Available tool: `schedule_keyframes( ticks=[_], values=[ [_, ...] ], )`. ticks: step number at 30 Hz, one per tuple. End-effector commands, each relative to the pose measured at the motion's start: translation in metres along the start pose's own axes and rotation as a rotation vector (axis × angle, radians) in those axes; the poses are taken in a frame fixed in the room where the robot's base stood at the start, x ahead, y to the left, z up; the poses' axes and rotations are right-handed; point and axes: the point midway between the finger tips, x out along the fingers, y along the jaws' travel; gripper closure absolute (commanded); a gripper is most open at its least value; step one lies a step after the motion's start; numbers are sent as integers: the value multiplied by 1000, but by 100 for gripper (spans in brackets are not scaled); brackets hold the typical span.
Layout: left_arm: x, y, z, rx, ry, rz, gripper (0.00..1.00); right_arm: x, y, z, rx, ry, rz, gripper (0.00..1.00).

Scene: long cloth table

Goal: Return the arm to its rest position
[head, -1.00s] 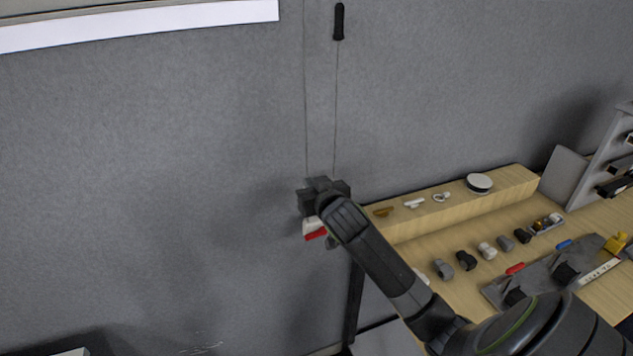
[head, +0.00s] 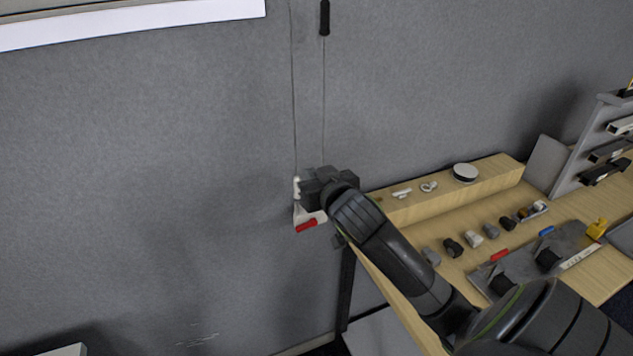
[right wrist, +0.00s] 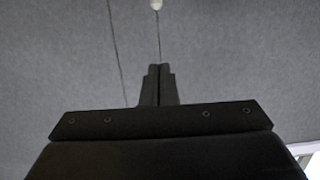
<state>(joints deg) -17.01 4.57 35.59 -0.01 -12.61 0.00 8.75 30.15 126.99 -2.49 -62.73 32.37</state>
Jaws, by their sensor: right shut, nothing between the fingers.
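My right gripper (head: 318,182) is in front of the grey wall, left of the table, with its arm reaching up from the lower right. Its fingers also show in the right wrist view (right wrist: 158,86), closed together with nothing between them. A small white and red piece (head: 305,220) shows just below and left of the gripper, at the lower end of a thin cord; part of it is hidden behind the gripper. A white bead-like end (right wrist: 155,4) on a cord shows beyond the fingertips in the wrist view. My left gripper is not in view.
A wooden table (head: 405,262) with a raised shelf (head: 440,197) stands to the right, holding several small parts and a grey tray (head: 525,268). A grey rack (head: 590,150) stands at the far right. A black handle (head: 325,18) shows high on the wall.

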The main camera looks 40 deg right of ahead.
Motion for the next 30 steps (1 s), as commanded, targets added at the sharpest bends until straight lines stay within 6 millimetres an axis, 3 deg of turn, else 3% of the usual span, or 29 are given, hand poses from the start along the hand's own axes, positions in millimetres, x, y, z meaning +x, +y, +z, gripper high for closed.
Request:
schedule_keyframes(
  ticks=[6, 13, 17, 20, 23, 27, 30],
  values=[
    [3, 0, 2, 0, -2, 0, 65, -14, 0, 0, -1, 0, 1, 100],
    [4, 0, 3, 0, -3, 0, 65, -15, 0, 1, -1, -3, 1, 100],
    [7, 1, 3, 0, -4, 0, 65, -1, 6, 27, -8, -46, 13, 100],
    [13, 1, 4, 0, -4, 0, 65, 20, 15, 75, -23, -123, 31, 100],
    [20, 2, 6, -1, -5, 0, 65, 40, 28, 143, -44, -225, 49, 100],
    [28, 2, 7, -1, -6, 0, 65, 52, 44, 248, -75, -373, 64, 100],
    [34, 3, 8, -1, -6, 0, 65, 48, 54, 325, -96, -474, 68, 100]
  ],
)
